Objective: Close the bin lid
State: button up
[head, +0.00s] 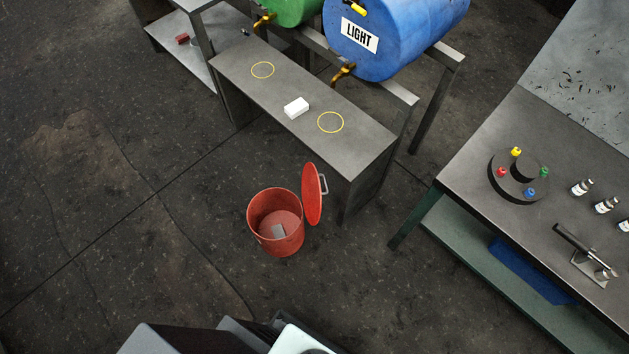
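A red round bin (274,222) stands on the dark floor in the middle of the head view. Its red lid (312,194) is open and stands nearly upright on the bin's right side, with a light grey handle (323,184) on its outer face. A small grey flat piece (278,231) lies inside the bin. My gripper is not in view. Dark and white parts at the bottom edge look like my own body.
A grey bench (290,125) with a white block and yellow rings stands behind the bin, under a blue drum (395,30) and a green drum (290,8). A workbench (480,165) with bottles and a round holder (518,177) is at right. Floor left of the bin is clear.

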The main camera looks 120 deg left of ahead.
aim_at(312, 191)
jog(key=u, duration=1.3)
jog(key=i, duration=2.6)
jog(key=u, duration=3.55)
jog(key=i, duration=0.05)
jog(key=u, duration=0.7)
